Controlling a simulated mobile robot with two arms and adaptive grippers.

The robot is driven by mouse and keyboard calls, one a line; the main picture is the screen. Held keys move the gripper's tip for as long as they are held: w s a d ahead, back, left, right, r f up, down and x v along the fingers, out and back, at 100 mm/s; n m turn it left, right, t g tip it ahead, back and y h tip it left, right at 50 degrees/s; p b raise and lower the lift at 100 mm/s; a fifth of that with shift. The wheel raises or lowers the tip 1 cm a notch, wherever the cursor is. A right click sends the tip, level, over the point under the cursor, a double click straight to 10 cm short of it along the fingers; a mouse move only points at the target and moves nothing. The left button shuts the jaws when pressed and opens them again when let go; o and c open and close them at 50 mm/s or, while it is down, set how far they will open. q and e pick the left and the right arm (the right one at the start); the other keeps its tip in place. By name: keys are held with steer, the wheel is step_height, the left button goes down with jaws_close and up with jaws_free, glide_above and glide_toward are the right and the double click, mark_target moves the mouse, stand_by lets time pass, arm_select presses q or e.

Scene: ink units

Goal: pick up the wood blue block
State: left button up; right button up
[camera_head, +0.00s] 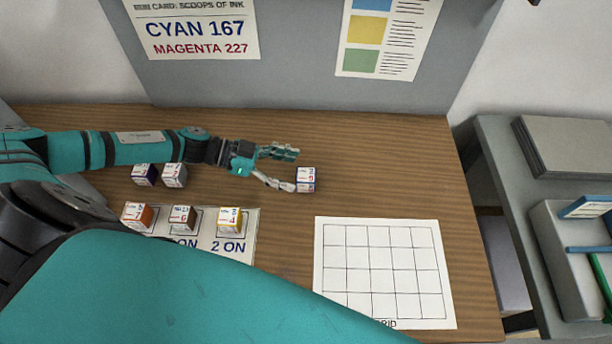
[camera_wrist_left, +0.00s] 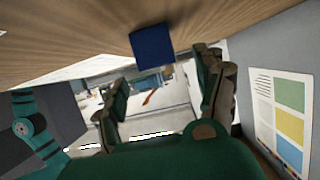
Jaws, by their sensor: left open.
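A small block (camera_head: 306,180) with white, lettered faces and red and blue markings sits alone on the wooden table. In the left wrist view the block in front of my gripper shows a plain dark blue face (camera_wrist_left: 152,45). My left gripper (camera_head: 294,170) is open and low over the table, just left of this block. Its lower finger ends close to the block's left side; whether it touches I cannot tell. In the left wrist view the open fingers (camera_wrist_left: 160,72) stand either side of the space before the block. My right gripper is out of view.
A white grid sheet (camera_head: 333,285) lies front right. A grey panel (camera_head: 300,60) rises behind.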

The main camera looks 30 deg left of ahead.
mark_target(302, 174)
arm_select(q)
steer(key=p+x, duration=0.1)
steer(key=x, duration=0.3)
steer(key=shift+d+f+p, duration=0.15)
steer(key=shift+d+p, duration=0.1)
steer(key=shift+p, duration=0.1)
steer(key=shift+w+d+f, duration=0.15)
steer(key=shift+d+f, duration=0.05)
steer(key=shift+c, duration=0.4)
steer(key=c, duration=1.2)
